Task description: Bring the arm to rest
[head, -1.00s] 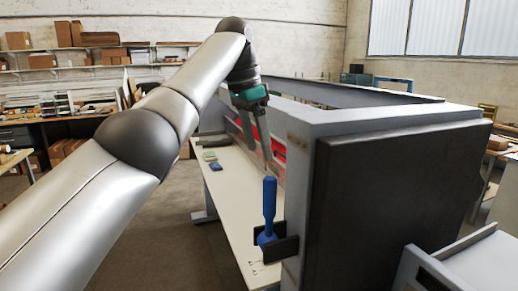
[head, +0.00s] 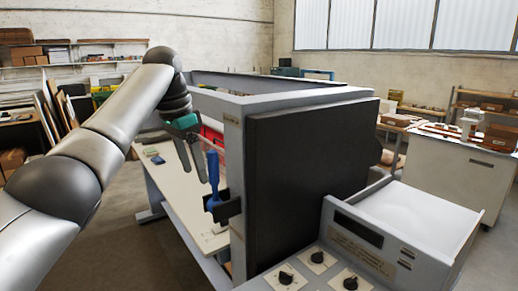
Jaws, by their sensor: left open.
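My left arm comes in from the left, silver with dark joints. My left gripper (head: 192,168) points down beside the laminator frame, its two fingers apart with nothing seen between them. A blue-handled tool (head: 214,175) stands upright in a dark holder (head: 228,207) on the near corner of the laminator (head: 310,160). The gripper is just left of the blue handle in the picture; I cannot tell whether they touch. My right gripper is not in view.
The laminator's pale table (head: 190,205) runs below the gripper, with small blocks (head: 153,157) at its far end. A control panel with knobs (head: 320,262) is at the front right. A white cabinet (head: 455,180) stands at the right. Floor is open at lower left.

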